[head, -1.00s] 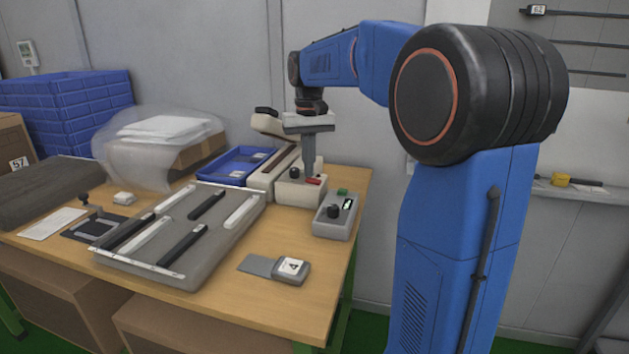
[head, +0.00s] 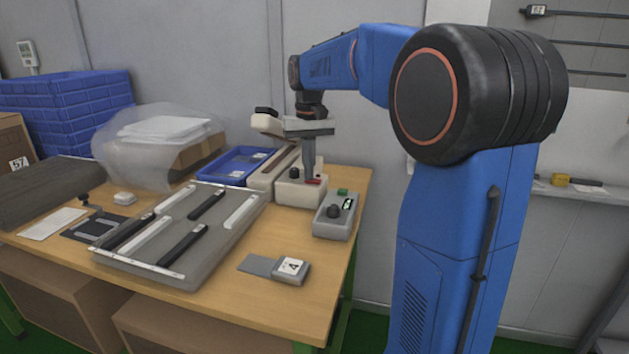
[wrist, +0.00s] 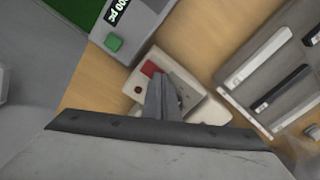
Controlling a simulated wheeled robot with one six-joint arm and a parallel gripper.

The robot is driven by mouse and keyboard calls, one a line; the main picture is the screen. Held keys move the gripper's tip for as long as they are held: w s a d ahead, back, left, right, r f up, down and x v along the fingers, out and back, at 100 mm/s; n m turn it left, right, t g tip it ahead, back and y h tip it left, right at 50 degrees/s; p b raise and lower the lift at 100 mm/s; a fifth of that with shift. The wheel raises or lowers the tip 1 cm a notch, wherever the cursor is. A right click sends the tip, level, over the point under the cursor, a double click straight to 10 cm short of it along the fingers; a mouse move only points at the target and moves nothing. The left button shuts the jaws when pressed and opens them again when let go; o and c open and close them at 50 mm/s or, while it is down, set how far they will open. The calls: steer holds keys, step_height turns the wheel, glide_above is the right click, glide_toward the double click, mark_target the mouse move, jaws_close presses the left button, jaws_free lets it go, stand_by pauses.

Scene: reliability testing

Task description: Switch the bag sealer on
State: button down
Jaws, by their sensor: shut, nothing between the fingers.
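The bag sealer is a beige device with a long body and a raised arm (head: 267,121). Its front block (head: 293,191) faces the table's right side and carries a red rocker switch (head: 313,182). In the wrist view the red switch (wrist: 150,68) lies just beside my fingertips, with a small dark red round spot (wrist: 138,90) near it. My gripper (head: 309,176) points straight down over the block, shut and empty. Its fingers (wrist: 160,92) hide part of the block's top. I cannot tell whether they touch the switch, or which way it is tipped.
A grey tray with black and white bars (head: 185,272) lies in front. A labelled grey tool (head: 290,271) lies near the front edge.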

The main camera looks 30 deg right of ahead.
step_height(320, 180, up, 7)
stand_by(0.9)
steer(key=shift+s+f, duration=0.1)
stand_by(0.4)
